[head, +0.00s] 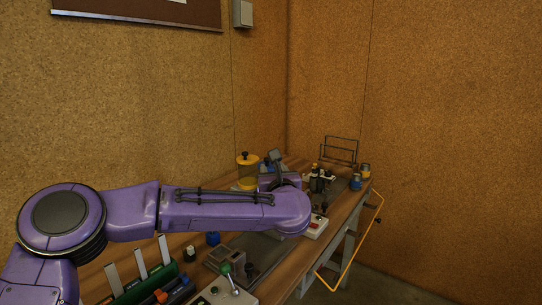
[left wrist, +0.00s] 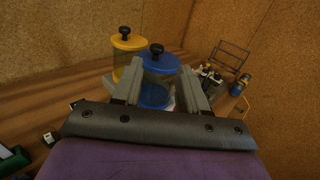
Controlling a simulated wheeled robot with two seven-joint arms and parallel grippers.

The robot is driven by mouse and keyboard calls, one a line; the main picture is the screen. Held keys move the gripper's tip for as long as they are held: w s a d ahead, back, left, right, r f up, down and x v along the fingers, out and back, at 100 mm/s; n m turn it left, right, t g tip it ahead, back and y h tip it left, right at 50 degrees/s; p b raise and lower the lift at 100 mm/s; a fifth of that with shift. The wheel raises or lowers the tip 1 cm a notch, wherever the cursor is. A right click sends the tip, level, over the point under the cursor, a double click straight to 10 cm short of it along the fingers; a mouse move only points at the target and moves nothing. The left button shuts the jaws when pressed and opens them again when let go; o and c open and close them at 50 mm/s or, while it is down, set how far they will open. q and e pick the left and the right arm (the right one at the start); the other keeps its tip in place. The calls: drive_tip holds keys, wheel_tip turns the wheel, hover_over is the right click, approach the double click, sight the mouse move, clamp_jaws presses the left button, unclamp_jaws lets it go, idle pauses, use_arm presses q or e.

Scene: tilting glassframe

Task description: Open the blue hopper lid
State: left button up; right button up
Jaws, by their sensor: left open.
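The blue hopper shows in the left wrist view as a clear jar with a blue lid (left wrist: 163,64) and a black knob (left wrist: 156,48) on top. The lid sits on the jar and looks shut. My left gripper (left wrist: 160,72) is open and empty, with one grey finger on each side of the jar in the picture. I cannot tell whether the fingers touch it. In the head view my left gripper (head: 274,160) is over the far part of the bench, and the blue hopper is mostly hidden behind it. My right gripper is not in view.
A yellow-lidded hopper (left wrist: 128,43) stands just left of the blue one. A wire frame (head: 340,150) and small jars stand at the bench's far end. A green rack (head: 148,284) and a green-knobbed lever (head: 226,269) are on the near bench. Walls close off the back.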

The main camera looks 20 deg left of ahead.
sight(267, 159)
use_arm(q)
drive_tip(key=p+x, duration=0.4)
drive_tip(key=x, duration=0.4)
drive_tip(key=shift+w+a, duration=0.25)
drive_tip(key=shift+a, duration=0.05)
drive_tip(key=shift+s+r, duration=0.1)
drive_tip(key=shift+r, duration=0.05)
clamp_jaws()
